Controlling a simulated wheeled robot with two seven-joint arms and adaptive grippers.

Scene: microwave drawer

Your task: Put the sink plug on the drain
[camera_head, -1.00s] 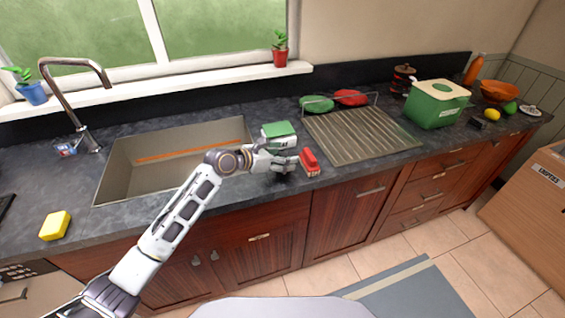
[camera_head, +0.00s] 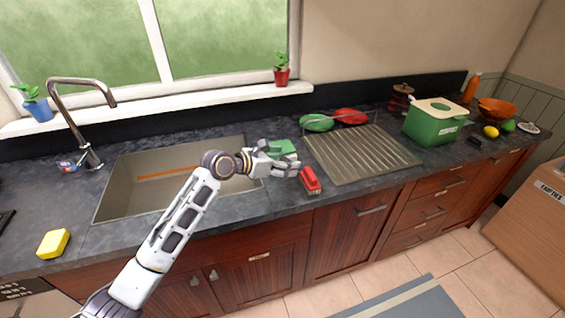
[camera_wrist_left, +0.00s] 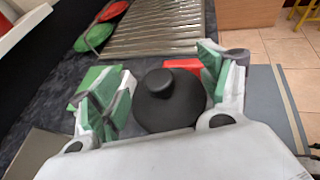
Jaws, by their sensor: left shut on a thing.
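The sink plug (camera_wrist_left: 168,98) is a black round disc with a knob, seen in the left wrist view between the fingers of my left gripper. My left gripper (camera_head: 293,164) is shut on it above the counter strip right of the sink. The plug cannot be made out in the head view. The sink (camera_head: 128,183) is a wide grey basin left of the gripper, partly covered by my left arm. Its drain does not show. My right gripper is not in view.
A ribbed drainboard (camera_head: 360,155) is farther right. The tap (camera_head: 85,125) rises at the sink's far left, and a yellow sponge (camera_head: 53,243) lies front left.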

